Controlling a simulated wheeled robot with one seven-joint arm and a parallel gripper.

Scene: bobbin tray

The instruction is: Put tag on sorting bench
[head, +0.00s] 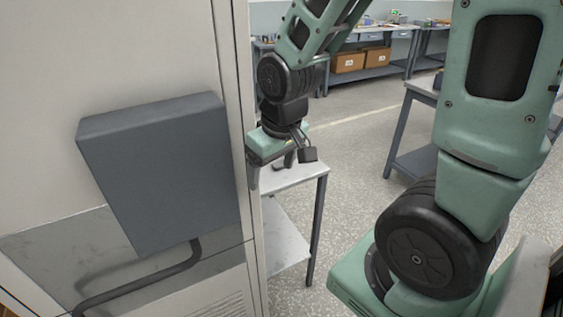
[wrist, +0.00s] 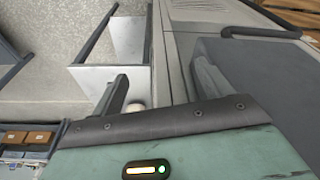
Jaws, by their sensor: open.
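My gripper (head: 271,172) is open beside the edge of a tall pale cabinet, over the near end of a small light-topped table (head: 308,172). In the wrist view my gripper (wrist: 160,82) has its two dark fingers apart, with the table and cabinet side behind them. A small pale rounded thing (wrist: 135,106) shows beside the left finger's base, mostly hidden; I cannot tell what it is. I cannot make out a tag in either view. Which surface is the sorting bench is not clear.
The cabinet (head: 120,60) carries a protruding grey box (head: 165,170) and a dark bent pipe (head: 140,283), close to my gripper. A long bench (head: 385,32) with brown boxes (head: 348,61) stands at the back. Another table (head: 418,165) stands right. Open speckled floor lies between.

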